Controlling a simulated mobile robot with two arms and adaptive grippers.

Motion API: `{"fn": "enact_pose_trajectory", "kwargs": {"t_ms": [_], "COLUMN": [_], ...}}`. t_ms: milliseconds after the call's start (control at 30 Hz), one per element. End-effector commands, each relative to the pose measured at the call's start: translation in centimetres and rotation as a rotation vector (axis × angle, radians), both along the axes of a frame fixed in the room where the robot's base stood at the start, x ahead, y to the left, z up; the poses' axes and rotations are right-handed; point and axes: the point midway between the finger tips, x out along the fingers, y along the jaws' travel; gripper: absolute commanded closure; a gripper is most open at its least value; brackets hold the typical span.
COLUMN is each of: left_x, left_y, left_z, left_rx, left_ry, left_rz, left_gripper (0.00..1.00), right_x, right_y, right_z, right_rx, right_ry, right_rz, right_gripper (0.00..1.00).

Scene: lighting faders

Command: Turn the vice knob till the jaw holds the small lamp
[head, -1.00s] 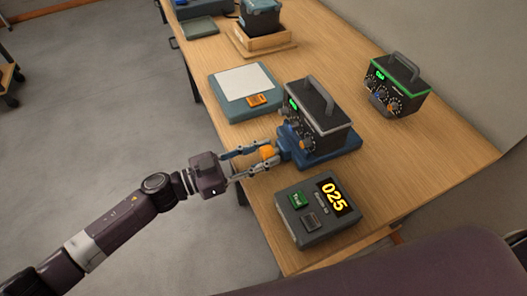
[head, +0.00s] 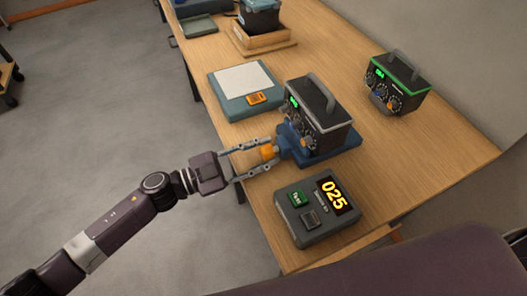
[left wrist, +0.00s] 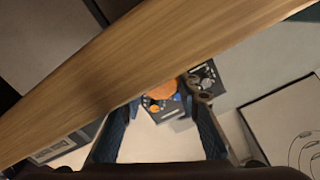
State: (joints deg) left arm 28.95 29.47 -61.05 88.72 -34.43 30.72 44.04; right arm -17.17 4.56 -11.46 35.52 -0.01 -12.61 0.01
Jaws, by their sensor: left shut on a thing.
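The vice is a blue block (head: 345,146) on the wooden table with an orange knob (head: 267,152) on its left side. My left gripper (head: 271,152) is shut on the knob, with one finger on each side. The knob also shows in the left wrist view (left wrist: 161,90), partly behind the table edge. A black box with dials and a grey handle (head: 325,115) stands upright on the blue vice. Whether the jaw touches it cannot be told. No separate small lamp can be made out. My right gripper is not in view.
A grey meter (head: 318,228) reading 025 stands in front of the vice. A teal pad (head: 243,108) with a white top lies behind. A second black box with a green trim (head: 396,84) stands at the right. Bare table lies between.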

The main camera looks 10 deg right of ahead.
Motion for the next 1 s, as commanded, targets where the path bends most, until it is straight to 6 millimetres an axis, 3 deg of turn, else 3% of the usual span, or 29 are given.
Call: {"fn": "enact_pose_trajectory", "kwargs": {"t_ms": [233,267,400,1000], "left_x": [0.03,0.03,0.02,-0.11], "left_y": [0.02,0.02,0.01,0.0], "left_z": [0.01,0.01,0.0,-0.2], "left_rx": [0.0,-0.001,0.0,-0.005], "left_ry": [0.0,0.001,0.001,0.043], "left_rz": [0.001,0.001,0.0,-0.002], "left_gripper": [0.94,0.68,0.52,0.52], "right_x": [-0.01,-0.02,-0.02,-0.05], "right_y": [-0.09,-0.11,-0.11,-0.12], "right_z": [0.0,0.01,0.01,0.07], "right_rx": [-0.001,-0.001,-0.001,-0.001], "right_ry": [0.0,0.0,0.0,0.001], "right_rz": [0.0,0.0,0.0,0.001], "right_gripper": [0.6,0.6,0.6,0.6]}}
